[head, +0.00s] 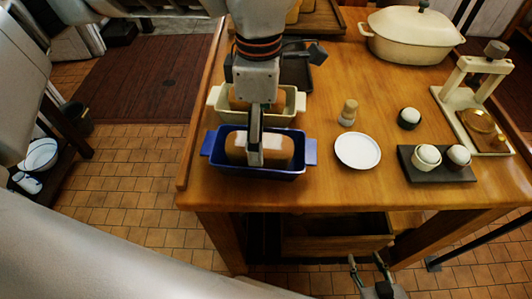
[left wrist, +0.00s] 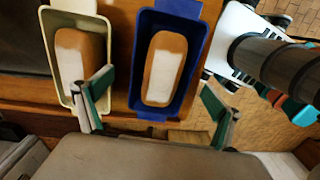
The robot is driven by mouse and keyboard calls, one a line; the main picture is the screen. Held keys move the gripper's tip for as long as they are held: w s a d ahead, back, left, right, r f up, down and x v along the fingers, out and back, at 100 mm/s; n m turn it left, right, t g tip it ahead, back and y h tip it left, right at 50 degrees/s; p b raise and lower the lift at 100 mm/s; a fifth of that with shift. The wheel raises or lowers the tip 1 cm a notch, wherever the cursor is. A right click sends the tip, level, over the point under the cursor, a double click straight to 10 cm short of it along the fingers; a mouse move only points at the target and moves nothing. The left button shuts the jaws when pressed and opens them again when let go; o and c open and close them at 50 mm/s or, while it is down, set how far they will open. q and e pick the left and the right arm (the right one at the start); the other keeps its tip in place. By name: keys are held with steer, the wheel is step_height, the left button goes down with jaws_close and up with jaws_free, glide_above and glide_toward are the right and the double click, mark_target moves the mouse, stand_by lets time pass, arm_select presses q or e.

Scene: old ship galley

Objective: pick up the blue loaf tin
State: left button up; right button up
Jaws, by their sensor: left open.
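The blue loaf tin (head: 213,158) stands near the left end of the wooden table, with a brown loaf (head: 283,150) in it. It also shows in the left wrist view (left wrist: 195,50). My left gripper (head: 255,158) is over the tin, pointing down, and hides part of the loaf. In the left wrist view my left gripper (left wrist: 157,80) is open, one finger on each side of the blue tin and nothing held. I cannot tell its exact height. My right gripper (head: 366,263) is low in front of the table, its fingers apart and empty.
A cream loaf tin (head: 296,102) with a loaf stands close behind the blue one. A cream pot (head: 412,38) stands at the back.

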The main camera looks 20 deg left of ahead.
arm_select(q)
steer(key=f, duration=0.6)
steer(key=shift+s+a+f, duration=0.15)
steer(key=shift+s+f, duration=0.1)
steer(key=shift+f, duration=0.15)
steer(key=c, duration=1.4)
